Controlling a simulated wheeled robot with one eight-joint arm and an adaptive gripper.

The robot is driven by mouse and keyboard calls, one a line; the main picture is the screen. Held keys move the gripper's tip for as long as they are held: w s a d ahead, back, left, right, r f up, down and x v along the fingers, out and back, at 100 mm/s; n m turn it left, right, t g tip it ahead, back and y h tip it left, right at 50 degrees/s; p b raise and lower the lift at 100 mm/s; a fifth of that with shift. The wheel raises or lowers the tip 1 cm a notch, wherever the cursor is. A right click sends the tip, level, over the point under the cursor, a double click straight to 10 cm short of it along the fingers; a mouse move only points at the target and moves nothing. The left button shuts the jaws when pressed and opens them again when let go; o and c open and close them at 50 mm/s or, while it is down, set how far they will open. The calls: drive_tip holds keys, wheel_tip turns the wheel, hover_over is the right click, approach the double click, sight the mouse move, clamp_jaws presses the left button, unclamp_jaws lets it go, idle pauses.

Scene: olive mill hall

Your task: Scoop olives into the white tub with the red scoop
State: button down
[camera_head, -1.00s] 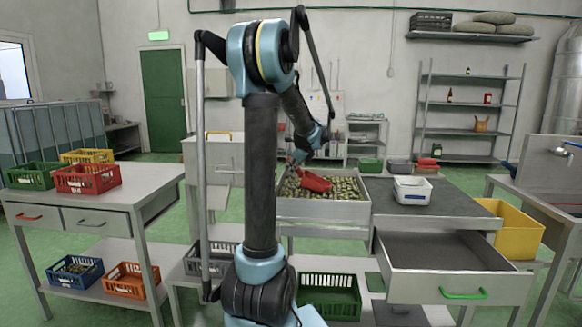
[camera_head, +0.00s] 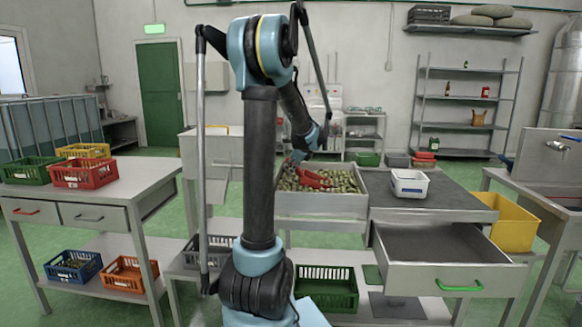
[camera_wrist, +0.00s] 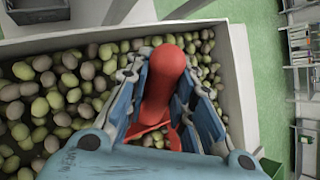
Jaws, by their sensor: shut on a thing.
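My gripper (camera_wrist: 163,105) is shut on the red scoop, with blue-and-grey fingers on both sides of its handle (camera_wrist: 165,75). The scoop (camera_head: 313,179) is in or just over the olives (camera_head: 345,183) in the grey bin (camera_head: 320,205). Green and brownish olives (camera_wrist: 45,100) also fill the wrist view around the scoop. The scoop's bowl is mostly hidden behind my gripper there, so I cannot tell its load. The white tub (camera_head: 410,190) stands upright on the dark counter, right of the bin; its inside looks empty of olives.
An open drawer (camera_head: 450,280) with a green handle juts out below the tub. A yellow crate (camera_head: 512,222) is at the right. Red (camera_head: 85,174), green and yellow crates sit on the left table. The dark counter (camera_head: 455,195) right of the tub is clear.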

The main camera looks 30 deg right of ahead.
sight(308, 174)
drive_tip(key=shift+w+a+f+n+g+h, duration=0.15)
drive_tip(key=shift+f+g+h, duration=0.15)
drive_tip(key=shift+f, duration=0.3)
drive_tip(key=shift+f+n+g+h, duration=0.1)
drive_tip(key=shift+f+g+h, duration=0.2)
drive_tip(key=shift+f, duration=0.35)
drive_tip(key=shift+w+a+f+n+g+h, duration=0.1)
drive_tip(key=shift+f+n+g+h, duration=0.15)
drive_tip(key=shift+f, duration=0.35)
drive_tip(key=shift+s+d, duration=0.75)
drive_tip(key=shift+d, duration=0.3)
drive_tip(key=shift+s+d, duration=0.7)
drive_tip(key=shift+d, duration=0.35)
drive_tip(key=shift+s+d, duration=0.75)
drive_tip(key=shift+d, duration=0.3)
drive_tip(key=shift+r, duration=1.95)
wheel_tip(308, 174, up, 9)
drive_tip(key=w+a, duration=0.1)
drive_tip(key=shift+a+f, duration=0.15)
drive_tip(key=shift+a, duration=0.15)
drive_tip(key=shift+w, duration=0.1)
